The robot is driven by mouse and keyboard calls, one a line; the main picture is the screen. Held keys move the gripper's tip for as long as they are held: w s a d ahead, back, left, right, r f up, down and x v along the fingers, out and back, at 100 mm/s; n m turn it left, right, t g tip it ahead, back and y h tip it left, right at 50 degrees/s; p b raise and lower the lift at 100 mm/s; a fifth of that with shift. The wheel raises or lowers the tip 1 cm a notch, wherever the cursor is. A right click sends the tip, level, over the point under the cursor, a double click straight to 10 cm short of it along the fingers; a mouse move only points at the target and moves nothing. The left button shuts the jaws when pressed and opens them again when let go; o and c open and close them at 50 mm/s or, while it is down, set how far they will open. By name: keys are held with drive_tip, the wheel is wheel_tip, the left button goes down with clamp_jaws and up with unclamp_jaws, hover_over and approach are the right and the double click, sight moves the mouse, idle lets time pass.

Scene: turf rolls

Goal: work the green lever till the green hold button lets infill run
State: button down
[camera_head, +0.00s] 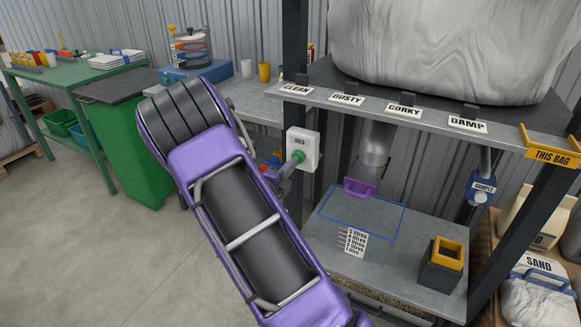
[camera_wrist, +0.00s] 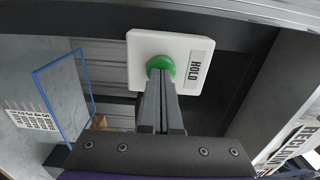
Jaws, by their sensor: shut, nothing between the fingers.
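A white box marked HOLD (camera_head: 302,145) is fixed to a dark post, with a round green hold button (camera_head: 299,156) on its face. In the wrist view the green button (camera_wrist: 161,66) is straight ahead of my fingertips. My gripper (camera_head: 291,164) is shut and empty, its tips at the button; I cannot tell whether they touch or press it. I see no green lever; a purple handle (camera_head: 360,187) is below a grey metal spout (camera_head: 376,146). A clear blue-edged measuring box (camera_head: 372,212) with a litre scale stands under the spout. No infill shows falling.
Above is a shelf with labels CLEAN, DUSTY, CORKY and DAMP, holding a large pale bag (camera_head: 450,45). A blue SAMPLE box (camera_head: 481,189) hangs at the right. A dark block with a yellow top (camera_head: 445,262) stands on the bench (camera_head: 400,270). Sand bags are far right.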

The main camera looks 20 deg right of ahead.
drive_tip(key=shift+w+d+r+p, duration=0.25)
drive_tip(key=shift+w+d+p, duration=0.4)
drive_tip(key=shift+d, duration=0.15)
drive_tip(key=shift+d+r, duration=0.1)
drive_tip(key=shift+d, duration=0.1)
idle(0.4)
drive_tip(key=shift+a, duration=0.1)
drive_tip(key=p+v, duration=0.2)
drive_tip(key=v, duration=1.2)
drive_tip(key=shift+a+f+p, duration=0.25)
drive_tip(key=shift+f+p, duration=0.1)
drive_tip(key=shift+p, duration=0.05)
